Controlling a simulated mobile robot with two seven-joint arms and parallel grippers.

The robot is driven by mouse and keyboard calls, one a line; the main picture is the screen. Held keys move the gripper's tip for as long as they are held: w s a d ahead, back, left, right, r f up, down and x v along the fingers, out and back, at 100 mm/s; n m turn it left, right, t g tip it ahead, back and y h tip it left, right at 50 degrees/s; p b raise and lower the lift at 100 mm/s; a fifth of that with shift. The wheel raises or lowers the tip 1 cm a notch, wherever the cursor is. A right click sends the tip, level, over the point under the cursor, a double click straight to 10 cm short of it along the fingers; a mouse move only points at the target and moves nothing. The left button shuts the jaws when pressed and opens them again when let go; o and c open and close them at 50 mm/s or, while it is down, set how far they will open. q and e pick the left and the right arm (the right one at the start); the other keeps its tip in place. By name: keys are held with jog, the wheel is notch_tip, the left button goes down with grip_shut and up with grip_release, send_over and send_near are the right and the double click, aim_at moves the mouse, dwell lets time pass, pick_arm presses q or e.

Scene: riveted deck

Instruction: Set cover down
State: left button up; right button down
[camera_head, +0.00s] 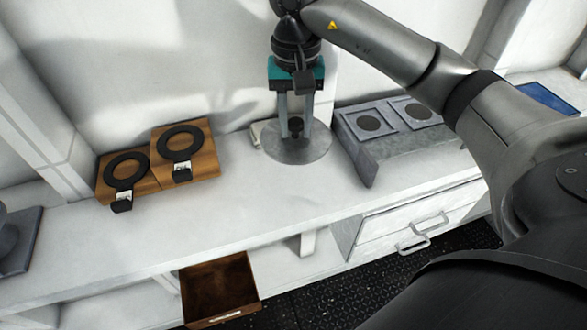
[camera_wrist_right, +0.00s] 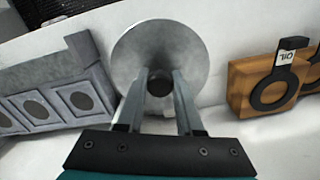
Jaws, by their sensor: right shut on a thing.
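The cover is a round grey metal disc (camera_head: 312,152) with a dark knob in its middle, over the white counter in the head view. In the right wrist view the cover (camera_wrist_right: 158,42) lies straight ahead, flat side facing me. My right gripper (camera_head: 296,128) points down from above and is shut on the knob, with one finger on each side; its fingers (camera_wrist_right: 160,84) also show in the wrist view. The cover looks about level. I cannot tell whether its underside touches the counter. My left gripper is not in view.
Wooden blocks with black rings (camera_head: 185,160) stand left of the cover. A grey unit with round dark inserts (camera_head: 360,155) stands close on its right. A small pale item (camera_head: 257,134) is partly behind the cover. An open wooden drawer (camera_head: 222,287) juts out below. The counter's front is clear.

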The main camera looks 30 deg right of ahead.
aim_at(296, 179)
notch_tip(296, 179, down, 12)
dwell(0.5)
jog(key=shift+f, duration=0.2)
jog(key=c, duration=0.6)
grip_release()
jog(key=shift+o, duration=0.2)
jog(key=shift+r, duration=0.15)
notch_tip(296, 179, up, 12)
jog(key=shift+r, duration=0.1)
